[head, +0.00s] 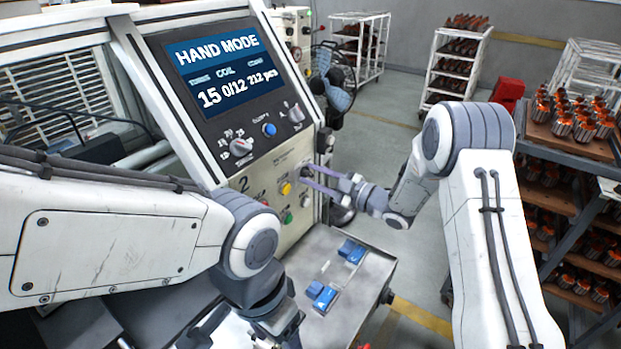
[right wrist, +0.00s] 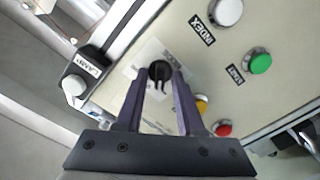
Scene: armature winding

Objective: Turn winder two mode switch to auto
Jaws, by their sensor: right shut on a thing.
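Winder two's control panel (head: 238,161) carries a "2" label and a screen (head: 222,71) reading HAND MODE. The mode switch (right wrist: 159,70) is a black knob on a pale plate in the right wrist view. My right gripper (head: 306,176) reaches the panel's right part from the right. In the right wrist view its purple fingers (right wrist: 160,80) are shut on the knob, one on each side. The switch's markings are not readable. In the head view the fingers largely hide the knob. My left arm crosses the lower left; its fingers are not visible.
Yellow (head: 286,188), red (head: 264,201) and green (head: 288,217) buttons sit close to the switch. Blue parts (head: 322,296) lie on the metal shelf (head: 345,318) below. A rack of armatures (head: 545,140) stands at right. A fan (head: 335,85) stands behind the panel.

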